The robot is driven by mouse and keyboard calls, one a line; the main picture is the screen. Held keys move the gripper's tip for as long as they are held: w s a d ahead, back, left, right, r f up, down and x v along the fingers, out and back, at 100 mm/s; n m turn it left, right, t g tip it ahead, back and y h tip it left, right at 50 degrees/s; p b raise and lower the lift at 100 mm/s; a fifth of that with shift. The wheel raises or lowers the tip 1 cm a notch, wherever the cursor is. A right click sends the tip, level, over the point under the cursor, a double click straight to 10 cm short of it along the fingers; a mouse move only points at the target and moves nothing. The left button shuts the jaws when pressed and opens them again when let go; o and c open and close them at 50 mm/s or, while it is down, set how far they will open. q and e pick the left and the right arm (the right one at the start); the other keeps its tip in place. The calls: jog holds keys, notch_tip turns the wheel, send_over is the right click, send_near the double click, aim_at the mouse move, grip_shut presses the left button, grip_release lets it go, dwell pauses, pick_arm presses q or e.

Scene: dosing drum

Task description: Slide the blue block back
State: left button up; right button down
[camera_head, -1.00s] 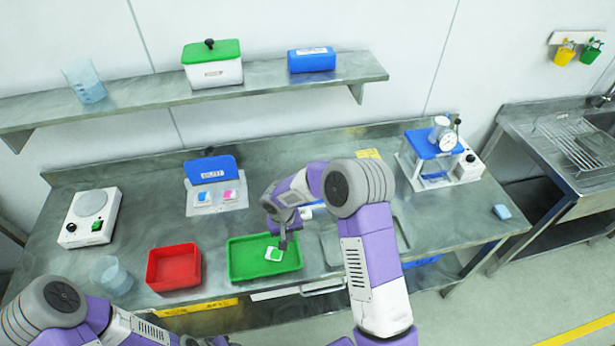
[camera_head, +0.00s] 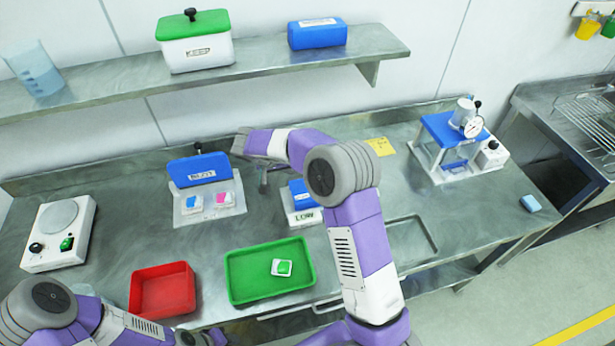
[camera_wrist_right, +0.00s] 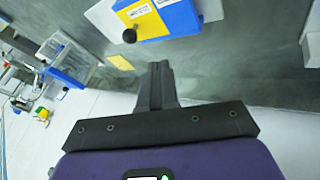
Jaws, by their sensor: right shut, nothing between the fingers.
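A blue block (camera_head: 301,193) sits on a white base marked "LOW", partly hidden behind my right arm. A second blue block (camera_head: 198,170) with a label and black knob stands at the back of a grey plate to its left. My right gripper (camera_head: 264,187) is shut and empty, above the bench between the two. In the right wrist view its closed fingers (camera_wrist_right: 158,75) point at bare steel.
A green tray (camera_head: 240,292) holds a white and green piece (camera_head: 282,267). A red tray (camera_head: 140,309) is beside it. A shelf (camera_head: 130,92) overhangs the back.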

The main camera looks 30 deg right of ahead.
send_over(303, 189)
notch_tip(303, 189, down, 7)
jog(key=shift+f+p, duration=0.2)
jog(key=shift+p, duration=0.2)
jog(key=d, duration=0.2)
jog(key=s+d+f, duration=0.1)
jog(key=shift+p, duration=0.3)
pick_arm(q)
jog(key=shift+s+r, duration=0.15)
jog(key=shift+r, duration=0.65)
pick_arm(e)
jog(key=shift+s+d+f, duration=0.1)
jog(key=shift+s+d, duration=0.15)
jog(key=shift+d, duration=0.2)
